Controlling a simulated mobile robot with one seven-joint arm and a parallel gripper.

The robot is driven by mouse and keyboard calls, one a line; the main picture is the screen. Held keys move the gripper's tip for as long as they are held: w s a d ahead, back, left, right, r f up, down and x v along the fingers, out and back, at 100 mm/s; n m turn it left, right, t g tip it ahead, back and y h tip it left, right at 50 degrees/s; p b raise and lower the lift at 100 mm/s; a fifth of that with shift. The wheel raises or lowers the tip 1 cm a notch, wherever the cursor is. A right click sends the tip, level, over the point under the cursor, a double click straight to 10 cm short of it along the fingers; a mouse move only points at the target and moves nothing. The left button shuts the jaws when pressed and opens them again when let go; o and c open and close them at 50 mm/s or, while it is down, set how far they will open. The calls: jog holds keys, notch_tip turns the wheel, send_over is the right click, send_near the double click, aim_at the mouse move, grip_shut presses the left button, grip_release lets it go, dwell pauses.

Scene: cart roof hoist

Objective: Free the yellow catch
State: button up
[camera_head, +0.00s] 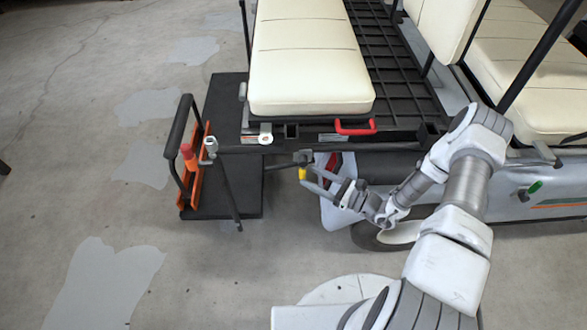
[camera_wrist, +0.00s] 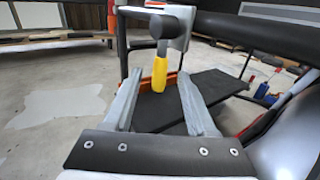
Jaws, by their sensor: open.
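The yellow catch (camera_head: 303,174) hangs below a dark round knob under the cart's rear frame, at the centre of the head view. In the wrist view the yellow catch (camera_wrist: 159,75) stands upright below the dark knob (camera_wrist: 164,27). My gripper (camera_head: 308,176) is open at the catch, reaching in from the right. In the wrist view my gripper (camera_wrist: 159,86) has its two fingers spread, one on each side of the catch, with a visible gap on both sides. I cannot tell exactly how deep the catch sits between the fingertips.
A cream seat (camera_head: 308,55) and a red handle (camera_head: 355,127) are above the catch. A black footplate (camera_head: 231,200) with an orange bracket (camera_head: 197,165) and a black grab bar lies to the left. A rear wheel is beneath my arm. Grey floor (camera_head: 90,180) is open at the left.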

jog(key=x, duration=0.7)
jog(key=shift+b, duration=0.4)
grip_shut()
dwell(0.9)
